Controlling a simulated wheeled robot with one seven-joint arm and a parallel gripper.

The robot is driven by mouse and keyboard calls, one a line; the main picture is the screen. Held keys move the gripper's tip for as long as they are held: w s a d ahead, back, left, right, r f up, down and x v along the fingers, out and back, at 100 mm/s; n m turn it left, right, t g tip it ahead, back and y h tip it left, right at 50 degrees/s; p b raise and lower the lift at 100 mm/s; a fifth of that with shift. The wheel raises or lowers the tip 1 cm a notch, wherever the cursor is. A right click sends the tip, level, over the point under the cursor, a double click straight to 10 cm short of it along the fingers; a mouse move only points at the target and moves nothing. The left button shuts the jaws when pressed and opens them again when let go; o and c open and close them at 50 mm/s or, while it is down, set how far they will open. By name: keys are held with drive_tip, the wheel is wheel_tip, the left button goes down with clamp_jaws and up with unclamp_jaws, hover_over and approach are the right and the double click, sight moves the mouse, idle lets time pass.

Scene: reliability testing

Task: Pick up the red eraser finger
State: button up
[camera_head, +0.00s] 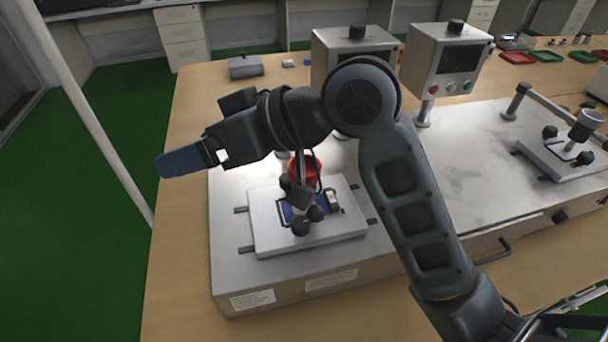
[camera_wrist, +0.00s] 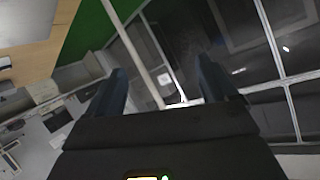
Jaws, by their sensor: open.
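My gripper (camera_head: 172,163) is held in the air at the left, over the table's left edge, with its blue fingers pointing left. In the wrist view my gripper (camera_wrist: 165,85) has its two blue fingers spread apart with nothing between them. A round red part (camera_head: 305,169) is on the test machine, below my arm and to the right of the gripper. It is partly hidden by a dark fixture, and I cannot tell whether it is the red eraser finger. No other clear candidate for the eraser finger shows. The wrist view does not show it.
The test machine (camera_head: 225,255) has a raised light plate (camera_head: 265,240) with a dark fixture. Two control boxes (camera_head: 440,65) stand behind it. A grey box (camera_head: 245,66) lies at the back left. Red trays (camera_head: 517,58) are far right. Bare wooden table (camera_head: 185,230) shows at the left.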

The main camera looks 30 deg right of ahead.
sight(307, 159)
drive_tip(key=s+d+n+g+h, duration=0.1)
drive_tip(key=d+g+h, duration=0.1)
drive_tip(key=d, duration=0.3)
drive_tip(key=s+d+n+g+h+p, duration=0.1)
drive_tip(key=d+g+h, duration=0.1)
drive_tip(key=d, duration=0.3)
drive_tip(key=s+d+n+g+h, duration=0.1)
drive_tip(key=d+g+h, duration=0.1)
drive_tip(key=d, duration=0.4)
drive_tip(key=shift+s+r+n+h, duration=0.25)
drive_tip(key=shift+s+n+h, duration=0.15)
drive_tip(key=shift+h, duration=0.4)
drive_tip(key=shift+s+p+x, duration=0.15)
drive_tip(key=shift+p+x, duration=0.1)
drive_tip(key=shift+x, duration=1.65)
drive_tip(key=shift+s+p+x, duration=0.15)
drive_tip(key=shift+p+x, duration=0.05)
drive_tip(key=shift+x, duration=1.75)
drive_tip(key=shift+a, duration=0.15)
drive_tip(key=shift+c, duration=0.3)
drive_tip(key=c, duration=1.1)
drive_tip(key=shift+r, duration=0.1)
wheel_tip(307, 159, up, 10)
